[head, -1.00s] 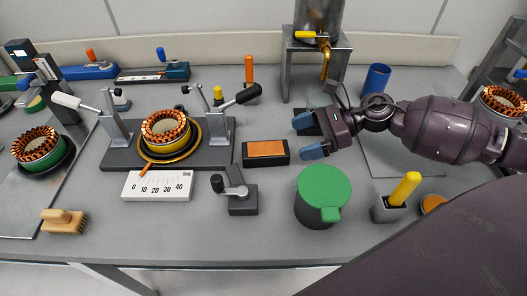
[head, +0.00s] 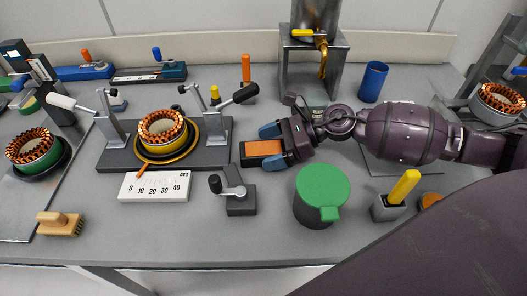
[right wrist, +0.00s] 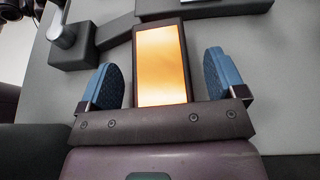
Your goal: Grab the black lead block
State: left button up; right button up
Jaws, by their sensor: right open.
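A black block with an orange top (head: 257,149) lies on the grey table, right of the stator fixture. It also shows in the right wrist view (right wrist: 161,60). My right gripper (head: 271,146) is open, its two blue fingertips on either side of the block's right part. In the right wrist view my right gripper (right wrist: 163,80) straddles the block, with a visible gap at each fingertip. The block's right end is partly hidden by the gripper in the head view. My left gripper is not in view.
A grey lever clamp (head: 239,196) stands front left of the block, and a green-lidded container (head: 322,190) front right. The stator fixture (head: 218,157) is close on the left. A metal stand (head: 297,75) is behind. Table in front of the block is clear.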

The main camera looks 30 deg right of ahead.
jog(key=shift+c, duration=0.3)
jog(key=c, duration=0.9)
jog(key=shift+c, duration=0.9)
jog(key=shift+r, duration=0.15)
